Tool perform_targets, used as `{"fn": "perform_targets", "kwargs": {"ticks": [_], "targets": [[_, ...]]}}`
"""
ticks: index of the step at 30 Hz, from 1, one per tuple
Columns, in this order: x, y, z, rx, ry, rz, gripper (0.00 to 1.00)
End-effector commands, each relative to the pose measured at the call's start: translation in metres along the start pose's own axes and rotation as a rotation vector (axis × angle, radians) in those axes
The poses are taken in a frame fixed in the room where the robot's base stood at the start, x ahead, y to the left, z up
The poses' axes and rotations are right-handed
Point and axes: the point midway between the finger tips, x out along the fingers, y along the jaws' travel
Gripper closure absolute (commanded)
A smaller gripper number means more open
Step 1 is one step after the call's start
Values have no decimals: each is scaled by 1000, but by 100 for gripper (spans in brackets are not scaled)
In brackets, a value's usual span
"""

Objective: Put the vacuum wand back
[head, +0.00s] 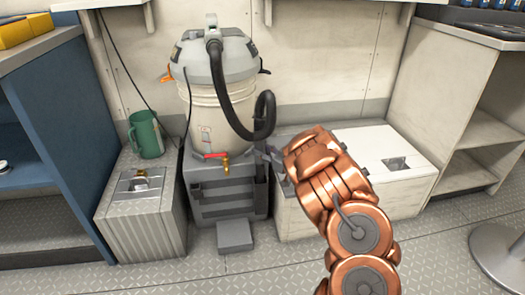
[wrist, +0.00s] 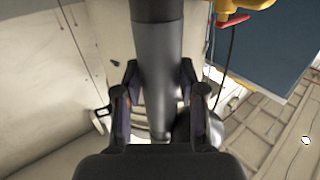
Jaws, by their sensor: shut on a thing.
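The vacuum (head: 215,95) has a beige drum and grey lid and stands on a grey base (head: 215,192) against the back wall. Its black corrugated hose (head: 228,108) runs from the lid down and loops up at the right side. My gripper (head: 270,155) is just right of the base, below the hose loop. In the wrist view, my gripper (wrist: 158,85) is shut on a dark grey tube, the vacuum wand (wrist: 157,60), with a finger on each side. In the head view, I cannot make out the wand clearly near my gripper.
A brass tap with a red handle (head: 222,160) sticks out at the drum's foot. A green jug (head: 147,134) stands on a metal-topped box (head: 140,190) at left. A white-lidded chest (head: 385,150) is at right. A grey block (head: 234,235) lies before the base.

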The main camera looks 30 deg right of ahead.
Motion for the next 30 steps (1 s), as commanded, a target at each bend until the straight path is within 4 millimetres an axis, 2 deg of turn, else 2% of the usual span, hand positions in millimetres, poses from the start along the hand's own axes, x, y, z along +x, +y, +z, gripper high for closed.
{"fn": "perform_targets", "kwargs": {"ticks": [14,15,23,30], "targets": [[0,0,0,-1,1,0,95],[0,0,0,-1,1,0,57],[0,0,0,0,1,0,31],[0,0,1,0,0,-1,31]]}}
